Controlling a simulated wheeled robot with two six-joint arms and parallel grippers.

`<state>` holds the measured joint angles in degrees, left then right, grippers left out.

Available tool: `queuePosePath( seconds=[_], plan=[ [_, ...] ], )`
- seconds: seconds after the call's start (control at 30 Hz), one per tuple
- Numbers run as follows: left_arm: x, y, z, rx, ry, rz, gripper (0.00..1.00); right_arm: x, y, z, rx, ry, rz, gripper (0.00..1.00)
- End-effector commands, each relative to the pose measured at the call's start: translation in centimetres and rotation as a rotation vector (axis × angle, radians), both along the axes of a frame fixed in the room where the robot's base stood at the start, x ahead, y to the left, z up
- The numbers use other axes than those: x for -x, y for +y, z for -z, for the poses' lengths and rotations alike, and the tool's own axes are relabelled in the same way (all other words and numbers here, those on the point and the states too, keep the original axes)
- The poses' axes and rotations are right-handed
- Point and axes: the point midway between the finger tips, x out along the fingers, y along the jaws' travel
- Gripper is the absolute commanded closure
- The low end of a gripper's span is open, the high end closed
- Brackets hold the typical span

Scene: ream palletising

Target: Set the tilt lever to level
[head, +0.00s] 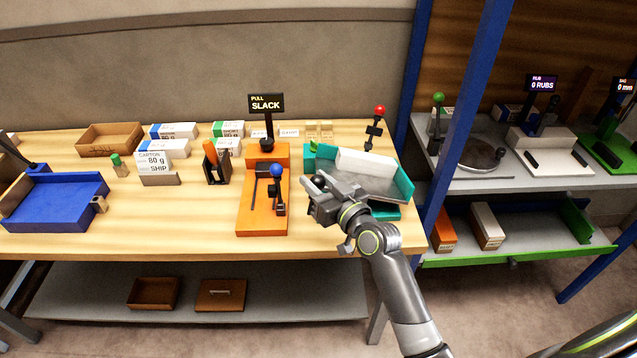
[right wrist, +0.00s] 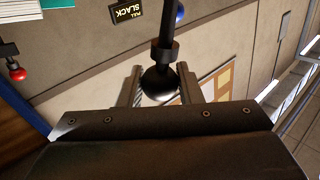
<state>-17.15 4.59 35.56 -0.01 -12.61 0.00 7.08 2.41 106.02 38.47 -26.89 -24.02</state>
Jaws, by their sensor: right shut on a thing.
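My right gripper (head: 319,184) is at the front left corner of the teal tray (head: 404,184). In the right wrist view, the right gripper (right wrist: 160,84) is shut on a black ball knob (right wrist: 159,83) at the end of a dark lever stem (right wrist: 166,30). The knob sits between the two fingers. My left gripper is not in view.
An orange stand (head: 262,222) with a blue-knobbed lever (head: 276,171) and a SLACK sign (head: 266,104) stands just left of the gripper. A red-knobbed post (head: 379,111) rises behind the teal tray. A blue tray (head: 55,202) lies at far left.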

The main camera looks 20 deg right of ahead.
Motion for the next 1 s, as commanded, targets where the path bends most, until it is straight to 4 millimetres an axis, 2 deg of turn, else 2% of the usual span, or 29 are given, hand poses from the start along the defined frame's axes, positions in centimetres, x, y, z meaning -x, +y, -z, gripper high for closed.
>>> queuePosePath(
  seconds=[0.03,0.1,1.0],
  plan=[
    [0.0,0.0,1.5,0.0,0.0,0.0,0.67,0.1,0.1,1.2,0.017,-0.007,0.0,1.0],
    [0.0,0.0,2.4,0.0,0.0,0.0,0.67,0.2,0.3,1.8,0.037,-0.019,0.0,1.0],
    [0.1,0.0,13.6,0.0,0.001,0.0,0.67,1.4,2.5,8.2,0.281,-0.151,0.0,1.0]
  ],
)
